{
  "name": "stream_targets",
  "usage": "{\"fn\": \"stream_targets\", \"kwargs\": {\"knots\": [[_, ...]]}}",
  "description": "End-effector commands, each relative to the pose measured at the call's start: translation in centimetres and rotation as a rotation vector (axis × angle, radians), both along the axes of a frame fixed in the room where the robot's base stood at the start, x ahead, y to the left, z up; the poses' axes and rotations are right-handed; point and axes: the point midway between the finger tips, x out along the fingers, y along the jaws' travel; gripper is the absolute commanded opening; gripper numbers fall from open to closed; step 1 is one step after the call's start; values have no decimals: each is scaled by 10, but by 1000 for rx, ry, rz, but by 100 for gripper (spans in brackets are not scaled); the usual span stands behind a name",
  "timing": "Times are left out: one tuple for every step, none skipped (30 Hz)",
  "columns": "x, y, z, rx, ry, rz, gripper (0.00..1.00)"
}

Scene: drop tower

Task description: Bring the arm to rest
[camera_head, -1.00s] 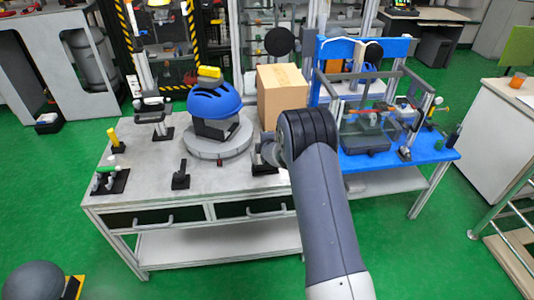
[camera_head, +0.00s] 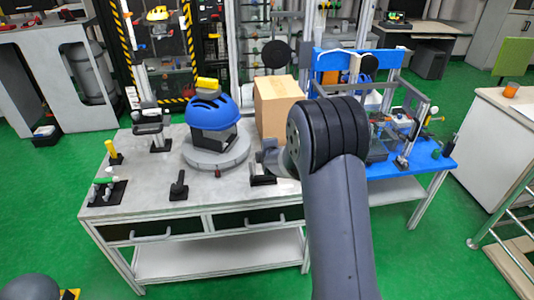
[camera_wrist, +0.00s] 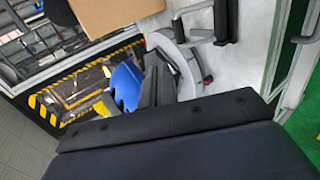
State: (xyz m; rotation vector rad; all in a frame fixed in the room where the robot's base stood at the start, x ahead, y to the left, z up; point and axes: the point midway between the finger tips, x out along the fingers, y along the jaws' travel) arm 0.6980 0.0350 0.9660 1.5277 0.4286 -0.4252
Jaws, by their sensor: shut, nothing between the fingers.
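My arm (camera_head: 335,210) rises from the bottom of the head view, bent at a thick black joint in front of the workbench. Its far, grey end (camera_head: 268,158) shows just left of that joint, over or in front of the bench top; the fingertips are not clear there. In the wrist view a wide dark part of my gripper (camera_wrist: 165,120) fills the bottom. It is shut and nothing shows held in it.
The grey workbench (camera_head: 130,195) bears a blue helmet (camera_head: 212,112) on a round base, a cardboard box (camera_head: 276,105) and several small black holders. A blue table (camera_head: 430,160) with a framed rig stands right. Green floor (camera_head: 440,250) is clear at front right.

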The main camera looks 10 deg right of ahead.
Motion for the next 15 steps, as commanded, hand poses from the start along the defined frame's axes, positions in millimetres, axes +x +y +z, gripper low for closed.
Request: {"fn": "stream_targets", "kwargs": {"knots": [[0,0,0,0,0,0,0],[0,0,0,0,0,0,0],[0,0,0,0,0,0,0],[0,0,0,0,0,0,0],[0,0,0,0,0,0,0],[0,0,0,0,0,0,0],[1,0,0,0,0,0,0],[1,0,-1,0,0,0,0],[2,0,-2,0,0,0,0],[4,0,-3,0,0,0,0],[5,0,-4,0,0,0,0],[8,0,-7,0,0,0,0],[10,0,-9,0,1,0,0],[12,0,-12,1,1,-1,0],[16,0,-15,1,1,-1,0]]}}
